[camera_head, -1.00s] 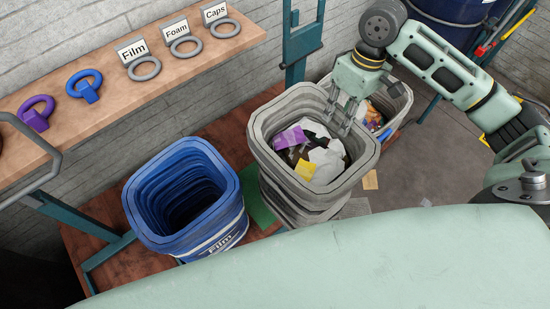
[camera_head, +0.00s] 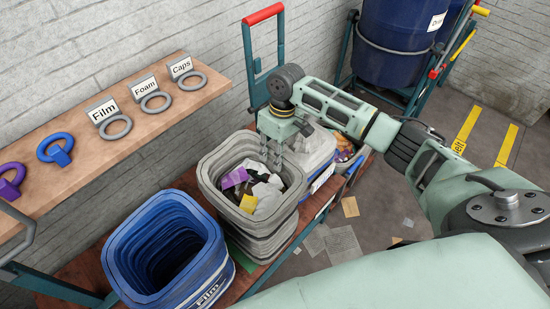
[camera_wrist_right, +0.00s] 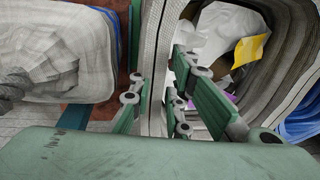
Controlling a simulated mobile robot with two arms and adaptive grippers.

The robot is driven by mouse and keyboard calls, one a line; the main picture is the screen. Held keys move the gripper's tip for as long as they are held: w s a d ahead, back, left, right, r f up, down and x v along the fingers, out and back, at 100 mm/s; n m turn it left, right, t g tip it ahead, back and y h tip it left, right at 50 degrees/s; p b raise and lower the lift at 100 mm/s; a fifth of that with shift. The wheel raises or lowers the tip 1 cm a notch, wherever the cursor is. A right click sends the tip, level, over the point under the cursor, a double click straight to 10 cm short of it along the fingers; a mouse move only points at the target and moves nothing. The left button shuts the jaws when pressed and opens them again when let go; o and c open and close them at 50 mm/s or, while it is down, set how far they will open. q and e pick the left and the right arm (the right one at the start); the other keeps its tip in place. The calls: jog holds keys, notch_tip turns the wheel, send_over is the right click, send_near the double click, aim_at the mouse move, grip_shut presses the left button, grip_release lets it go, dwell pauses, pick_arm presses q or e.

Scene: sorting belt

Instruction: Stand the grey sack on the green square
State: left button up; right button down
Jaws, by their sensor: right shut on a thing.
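The grey sack (camera_head: 262,235) stands upright and open on the brown deck, with scraps inside. My right gripper (camera_head: 275,158) points down at its far rim and is shut on the sack's wall. In the right wrist view my fingers (camera_wrist_right: 160,95) are on either side of the sack's wall (camera_wrist_right: 154,60). A strip of the green square (camera_head: 240,256) shows beside the sack's base, on the blue sack's side. The rest of the square is hidden, so I cannot tell how much of it lies under the sack. My left gripper is not in view.
A blue Film sack (camera_head: 165,245) stands close on the left. A pale sack (camera_head: 312,150) stands just behind the grey one. A wooden shelf (camera_head: 75,165) with rings and labels runs along the wall. Loose scraps lie on the floor at the right.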

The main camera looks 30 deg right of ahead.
jog(key=shift+f, duration=1)
jog(key=c, duration=2.1)
grip_release()
jog(key=shift+f, duration=0.2)
jog(key=o, duration=0.4)
jog(key=shift+s, duration=0.1)
jog(key=shift+o, duration=0.2)
notch_tip(320, 180, up, 12)
jog(key=d+b, duration=0.1)
jog(key=shift+w+d, duration=0.4)
